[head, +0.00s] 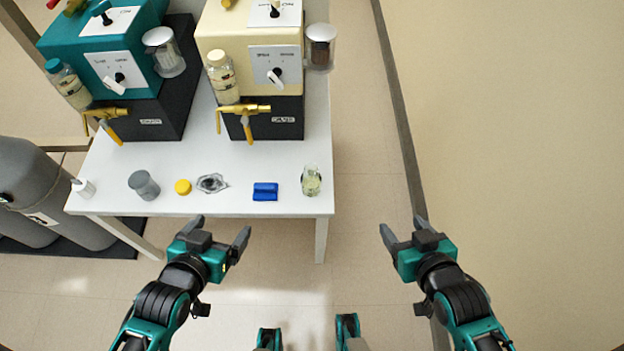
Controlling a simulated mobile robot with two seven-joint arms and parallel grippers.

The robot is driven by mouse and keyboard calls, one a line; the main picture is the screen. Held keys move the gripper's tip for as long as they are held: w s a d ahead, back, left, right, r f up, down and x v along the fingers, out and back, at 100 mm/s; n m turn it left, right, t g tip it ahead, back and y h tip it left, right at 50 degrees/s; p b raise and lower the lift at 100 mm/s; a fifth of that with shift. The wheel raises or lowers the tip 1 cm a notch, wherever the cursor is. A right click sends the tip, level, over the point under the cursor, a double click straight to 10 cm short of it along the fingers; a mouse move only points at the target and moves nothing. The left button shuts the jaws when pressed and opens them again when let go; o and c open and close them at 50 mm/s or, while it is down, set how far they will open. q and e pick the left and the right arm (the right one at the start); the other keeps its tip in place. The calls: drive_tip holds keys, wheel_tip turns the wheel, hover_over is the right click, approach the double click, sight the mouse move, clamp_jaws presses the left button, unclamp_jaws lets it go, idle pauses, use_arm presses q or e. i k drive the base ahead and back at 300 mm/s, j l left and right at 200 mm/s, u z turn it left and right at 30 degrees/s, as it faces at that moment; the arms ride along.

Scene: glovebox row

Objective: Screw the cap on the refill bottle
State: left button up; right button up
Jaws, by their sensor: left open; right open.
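A small clear bottle (311,181) with pale yellow-green contents stands near the front right corner of the white table; it looks like the refill bottle. A round yellow cap (183,187) lies on the table to its left, apart from it. My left gripper (222,227) is open and empty, in front of the table's front edge, below the yellow cap and the blue block. My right gripper (402,226) is open and empty, to the right of the table. Neither gripper touches anything. Whether the bottle's mouth is bare is too small to tell.
On the table are a blue block (265,191), a crumpled clear item (211,183), a grey jar (144,185) and a small white bottle (84,188). Teal (105,50) and cream (250,45) machines with brass taps stand behind. Grey cylinders (45,190) stand left. Floor at right is clear.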

sight(311, 178)
drive_tip(key=j+u, duration=0.1)
drive_tip(key=u, duration=0.4)
drive_tip(key=k+j+u, duration=0.1)
drive_tip(key=u, duration=0.4)
drive_tip(key=z, duration=1.15)
drive_tip(key=j+z, duration=0.45)
drive_tip(key=j, duration=0.35)
drive_tip(key=k+j+z, duration=0.1)
drive_tip(key=j+z, duration=0.35)
drive_tip(key=j, duration=0.35)
